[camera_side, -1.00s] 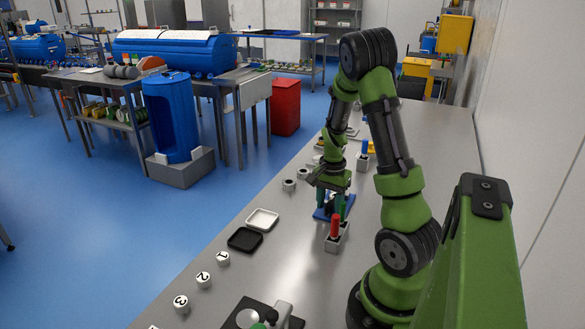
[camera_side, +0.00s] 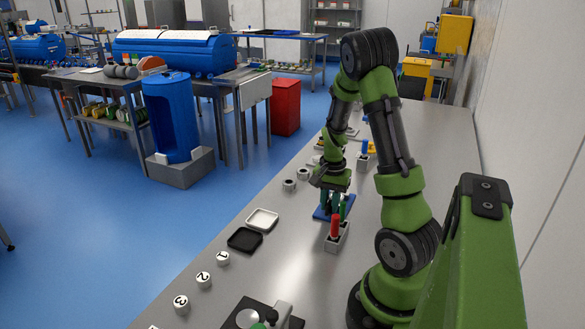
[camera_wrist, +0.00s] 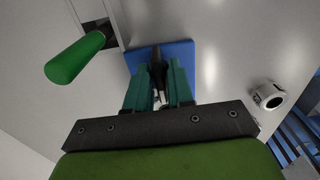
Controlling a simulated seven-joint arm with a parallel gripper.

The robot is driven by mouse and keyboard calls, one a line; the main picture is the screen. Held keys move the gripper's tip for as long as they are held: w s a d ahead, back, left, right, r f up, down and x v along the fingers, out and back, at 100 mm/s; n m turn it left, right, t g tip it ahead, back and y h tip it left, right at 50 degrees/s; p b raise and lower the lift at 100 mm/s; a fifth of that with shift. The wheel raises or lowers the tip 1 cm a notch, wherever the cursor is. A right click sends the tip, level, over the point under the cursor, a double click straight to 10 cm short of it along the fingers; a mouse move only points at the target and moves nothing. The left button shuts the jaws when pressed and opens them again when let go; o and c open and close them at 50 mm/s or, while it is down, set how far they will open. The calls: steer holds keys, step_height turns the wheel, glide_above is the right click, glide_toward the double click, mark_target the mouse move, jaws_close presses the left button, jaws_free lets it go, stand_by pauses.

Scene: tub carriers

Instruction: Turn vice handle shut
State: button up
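A flat blue base (camera_side: 320,213) lies on the grey bench under my gripper (camera_side: 334,206); I take it to be the vice's. In the wrist view the blue base (camera_wrist: 205,58) shows beyond the fingertips, with a dark upright part (camera_wrist: 157,66), perhaps the handle, between my gripper's two teal fingers (camera_wrist: 160,80). The fingers flank this part closely; I cannot tell whether they press on it. A small pale metal bit (camera_wrist: 158,98) shows between the fingers. The jaws and screw are not clearly visible.
Right beside the base stands a metal block with a red peg (camera_side: 335,226) and a green peg (camera_wrist: 75,58), close to my gripper. A white tray (camera_side: 262,219), a black tray (camera_side: 244,239) and numbered white caps (camera_side: 203,280) lie along the bench's left side.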

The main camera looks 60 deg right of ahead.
mark_target(330, 201)
steer(key=o, duration=0.4)
step_height(330, 201, up, 17)
stand_by(0.5)
